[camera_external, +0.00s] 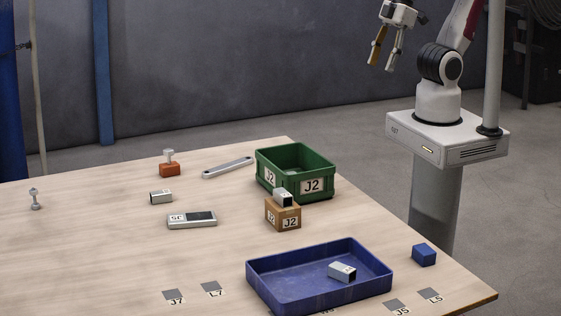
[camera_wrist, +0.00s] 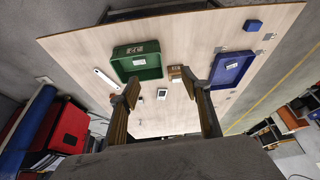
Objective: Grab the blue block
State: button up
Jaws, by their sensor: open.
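The blue block (camera_external: 424,254) is a small cube on the wooden table, just right of the blue tray (camera_external: 262,290) and near the table's right edge. In the wrist view the blue block (camera_wrist: 253,25) sits near the top, above the blue tray (camera_wrist: 222,82). My gripper (camera_external: 383,62) is high up behind the table, well apart from the block. Its fingers are open and empty. In the wrist view my gripper (camera_wrist: 165,97) shows its two fingers spread wide, with table surface between them.
The blue tray holds a galvanized bracket (camera_external: 342,271). A green bin (camera_external: 296,186) marked J2 stands at the back. A brown box (camera_external: 283,216) with a metal piece on top stands before it. An orange block (camera_external: 169,170) and metal parts lie left. The table's left front is mostly clear.

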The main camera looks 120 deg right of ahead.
jog(key=w+a+f+n+g, duration=0.1)
jog(key=w+a+f+g, duration=0.15)
jog(key=a+f, duration=0.3)
jog(key=m+g+y, duration=0.2)
jog(key=m+y, duration=0.2)
jog(key=m, duration=1.7)
send_near(424, 248)
jog(key=shift+a+f, duration=0.25)
jog(key=shift+f, duration=0.45)
jog(key=shift+s+f, duration=0.1)
jog(key=shift+x, duration=1.25)
